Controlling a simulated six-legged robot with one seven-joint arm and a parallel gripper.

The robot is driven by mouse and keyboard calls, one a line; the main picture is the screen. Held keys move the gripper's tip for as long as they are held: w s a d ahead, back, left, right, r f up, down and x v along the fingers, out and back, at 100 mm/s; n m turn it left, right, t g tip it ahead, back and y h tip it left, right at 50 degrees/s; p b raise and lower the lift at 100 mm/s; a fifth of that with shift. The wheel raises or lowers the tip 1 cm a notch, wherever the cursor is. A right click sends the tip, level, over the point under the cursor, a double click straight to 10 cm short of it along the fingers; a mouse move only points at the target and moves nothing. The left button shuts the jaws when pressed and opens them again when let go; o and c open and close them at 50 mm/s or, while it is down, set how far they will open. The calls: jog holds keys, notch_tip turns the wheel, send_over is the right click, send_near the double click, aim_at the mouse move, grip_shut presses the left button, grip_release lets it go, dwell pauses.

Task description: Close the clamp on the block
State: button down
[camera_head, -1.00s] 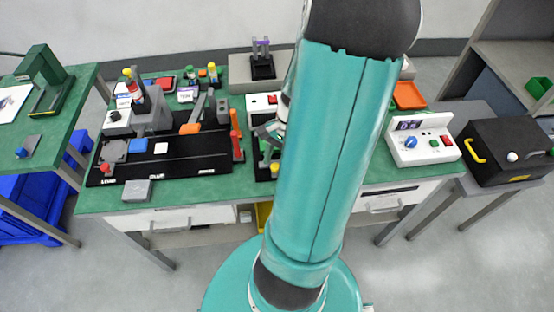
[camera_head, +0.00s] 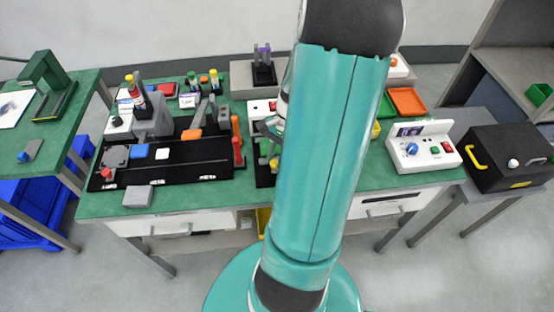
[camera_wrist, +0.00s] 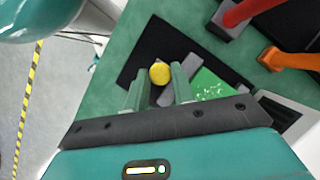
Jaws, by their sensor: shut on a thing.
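My gripper (camera_wrist: 160,88) is shut on a round yellow knob (camera_wrist: 159,73), which sits between its two green fingertips in the wrist view. Whatever the knob is fixed to is mostly hidden by the fingers. A black plate (camera_wrist: 150,45) and a green board with pale marks (camera_wrist: 207,86) lie beneath. In the head view my arm hides most of this spot; part of my gripper (camera_head: 270,127) shows at the arm's left edge, above the black plate (camera_head: 263,178). I cannot make out the clamp's jaw or the block clearly.
A red handle (camera_wrist: 240,12) and an orange handle (camera_wrist: 290,61) stand close by in the wrist view. In the head view a long black fixture board (camera_head: 190,165) lies left, a white control box (camera_head: 423,152) and an orange tray (camera_head: 408,101) right.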

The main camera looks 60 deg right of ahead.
jog(key=shift+w+d, duration=0.2)
jog(key=c, duration=1.2)
grip_release()
jog(key=shift+w, duration=0.1)
jog(key=v, duration=1.4)
jog(key=shift+a, duration=0.15)
jog(key=w+a+r+n+t+h, duration=0.1)
jog(key=w+a+r+n+h, duration=0.2)
jog(key=a, duration=0.5)
jog(key=w+a+r+n, duration=0.25)
jog(key=a+n, duration=0.25)
jog(key=a, duration=0.3)
jog(key=w+a+r+n+t+h, duration=0.15)
jog(key=a+r+n, duration=0.25)
jog(key=a, duration=0.4)
jog(key=s+a+n+t, duration=0.1)
jog(key=a+n, duration=0.1)
jog(key=a, duration=0.1)
jog(key=s+a+r+n+t, duration=0.1)
jog(key=a+n, duration=0.1)
jog(key=a, duration=0.1)
jog(key=s+a+n+t, duration=0.1)
jog(key=a+n, duration=0.1)
jog(key=a, duration=0.2)
jog(key=shift+s+r+n, duration=0.1)
jog(key=shift+r+n, duration=0.3)
